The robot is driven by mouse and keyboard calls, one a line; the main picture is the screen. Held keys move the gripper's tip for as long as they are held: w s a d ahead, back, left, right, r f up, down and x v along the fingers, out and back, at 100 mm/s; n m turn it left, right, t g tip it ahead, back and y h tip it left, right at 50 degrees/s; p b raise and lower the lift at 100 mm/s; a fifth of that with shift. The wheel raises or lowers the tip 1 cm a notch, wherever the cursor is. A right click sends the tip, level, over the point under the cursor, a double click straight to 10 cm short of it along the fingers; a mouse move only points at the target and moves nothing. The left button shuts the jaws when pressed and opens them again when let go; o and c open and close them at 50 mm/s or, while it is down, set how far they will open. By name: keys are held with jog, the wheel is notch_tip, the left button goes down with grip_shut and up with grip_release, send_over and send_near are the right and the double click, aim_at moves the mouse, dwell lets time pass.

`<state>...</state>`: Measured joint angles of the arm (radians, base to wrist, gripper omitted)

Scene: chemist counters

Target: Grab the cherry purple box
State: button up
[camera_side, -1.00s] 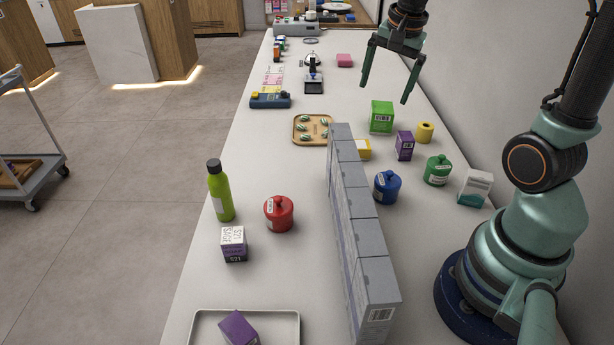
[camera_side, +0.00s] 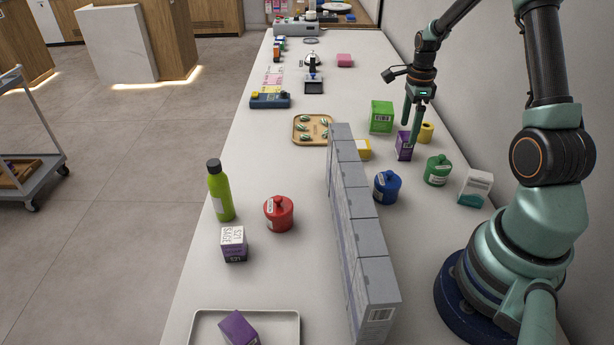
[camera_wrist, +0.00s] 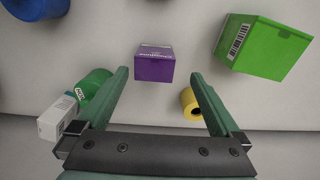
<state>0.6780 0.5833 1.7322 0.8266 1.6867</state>
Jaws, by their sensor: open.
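A purple box (camera_side: 404,146) stands upright on the counter right of the grey wall of cartons; its label is too small to read. In the wrist view the purple box (camera_wrist: 154,68) appears ahead of and between my fingertips. My gripper (camera_side: 410,134) is open and points down at this box, one finger overlapping it in the side view; I cannot tell whether it touches. The open fingers also show in the wrist view (camera_wrist: 160,75). Another purple box (camera_side: 238,329) lies in the front tray, and a white-and-purple SAGE box (camera_side: 233,244) stands behind the tray.
Close around the upright purple box are a green box (camera_side: 381,117), a yellow roll (camera_side: 425,132), a green jar (camera_side: 437,171), a blue jar (camera_side: 387,187) and a yellow box (camera_side: 362,149). The row of grey cartons (camera_side: 377,270) forms a tall barrier on the left.

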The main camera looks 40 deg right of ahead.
aim_at(405, 146)
jog(key=shift+s+a+f, duration=0.1)
jog(key=shift+a+f, duration=0.05)
jog(key=shift+f, duration=0.9)
jog(key=shift+a+f, duration=0.15)
jog(key=shift+f, duration=0.85)
jog(key=shift+s+a+f, duration=0.1)
jog(key=shift+a+f, duration=0.05)
jog(key=shift+f, duration=0.9)
jog(key=c, duration=1.4)
